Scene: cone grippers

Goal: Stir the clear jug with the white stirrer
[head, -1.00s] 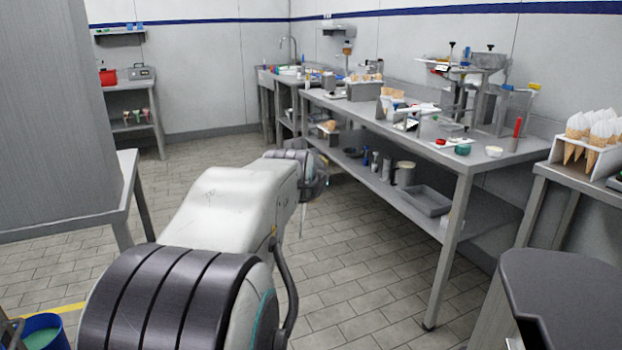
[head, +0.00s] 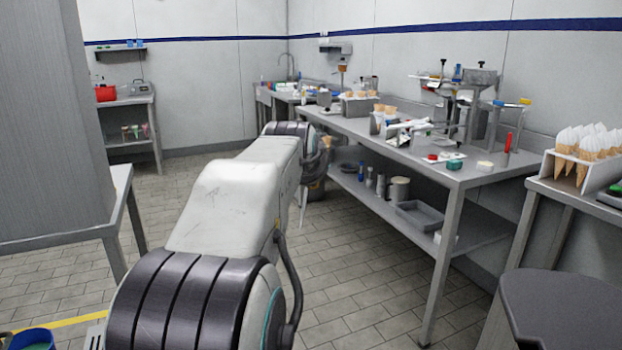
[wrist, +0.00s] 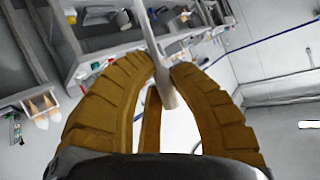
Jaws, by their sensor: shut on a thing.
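In the wrist view my gripper (wrist: 163,72) has its yellow-brown fingers shut around a pale rod, which I take to be the white stirrer (wrist: 147,30). The rod runs from between the fingers up past the top edge of the picture. In the head view my gripper is mostly hidden behind my own arm. A thin pale rod (head: 303,205) hangs below the arm's far end. I cannot make out the clear jug in either view.
A long steel table (head: 455,176) with tools and small tubs runs along the right wall. Containers stand on its lower shelf. White-tipped cones (head: 582,150) stand in a rack at the right. Tiled floor (head: 350,250) is clear between my arm and the long table.

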